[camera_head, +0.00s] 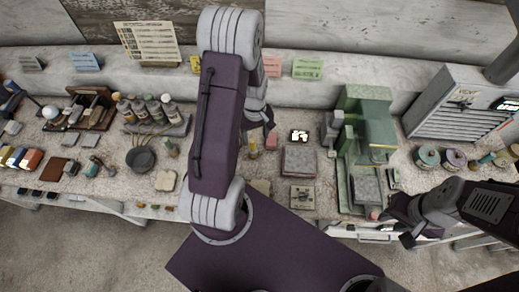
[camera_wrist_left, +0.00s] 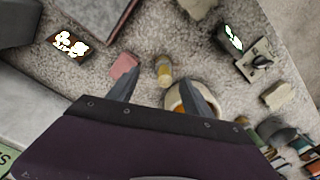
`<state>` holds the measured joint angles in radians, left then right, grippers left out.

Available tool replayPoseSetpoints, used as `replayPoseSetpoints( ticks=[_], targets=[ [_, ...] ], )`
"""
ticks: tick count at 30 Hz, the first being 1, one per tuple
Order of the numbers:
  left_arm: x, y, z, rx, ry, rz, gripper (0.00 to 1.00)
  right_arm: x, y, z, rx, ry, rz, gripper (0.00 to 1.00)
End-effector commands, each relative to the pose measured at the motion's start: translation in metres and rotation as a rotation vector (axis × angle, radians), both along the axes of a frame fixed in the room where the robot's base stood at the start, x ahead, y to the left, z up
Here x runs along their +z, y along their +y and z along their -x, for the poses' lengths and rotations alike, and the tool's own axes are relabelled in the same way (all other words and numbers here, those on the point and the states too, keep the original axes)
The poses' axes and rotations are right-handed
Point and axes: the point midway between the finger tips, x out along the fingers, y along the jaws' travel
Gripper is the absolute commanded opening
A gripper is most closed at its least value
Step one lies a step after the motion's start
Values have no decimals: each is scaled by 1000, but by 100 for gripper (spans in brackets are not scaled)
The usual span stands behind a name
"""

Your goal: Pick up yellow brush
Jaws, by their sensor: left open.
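A small upright yellow item (camera_wrist_left: 164,72), which looks like the yellow brush, stands on the worktop between my left fingertips in the left wrist view. It also shows as a small yellow shape (camera_head: 253,150) in the head view, beside my left gripper (camera_head: 260,128). My left gripper (camera_wrist_left: 161,88) is open and empty, with its fingers apart around the line to the yellow item. I cannot tell its height above the worktop. My right gripper (camera_head: 391,226) is at the front right edge of the worktop, its fingers apart and empty.
A pink block (camera_wrist_left: 124,66) lies by one left finger. A round cream cup (camera_wrist_left: 180,98) is partly hidden behind the other finger. A green machine (camera_head: 366,130) stands to the right. A dark bowl (camera_head: 140,159) and several bottles (camera_head: 152,107) are on the left.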

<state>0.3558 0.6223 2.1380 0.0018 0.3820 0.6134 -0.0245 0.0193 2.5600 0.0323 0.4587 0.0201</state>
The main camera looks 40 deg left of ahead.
Motion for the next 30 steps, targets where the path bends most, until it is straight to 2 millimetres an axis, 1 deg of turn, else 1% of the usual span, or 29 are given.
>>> replayPoseSetpoints(
  ticks=[4,10,12,17,21,24,27,30],
  targets=[
    [-1,2,1,6,1,0,59,1,0,0,0,0,0,31],
    [-30,2,1,5,3,1,59,7,0,0,0,0,0,31],
    [-36,2,1,5,1,0,59,8,0,0,0,0,0,31],
    [-42,3,1,5,1,0,59,10,0,0,0,0,0,31],
    [-64,5,0,5,5,2,59,20,0,0,0,0,0,31],
    [-81,6,0,4,3,1,59,21,0,0,0,0,0,31],
    [-89,6,-1,4,0,0,59,22,0,0,0,0,0,31],
    [-90,6,-1,4,-1,0,59,21,0,0,0,0,0,31]
  ],
)
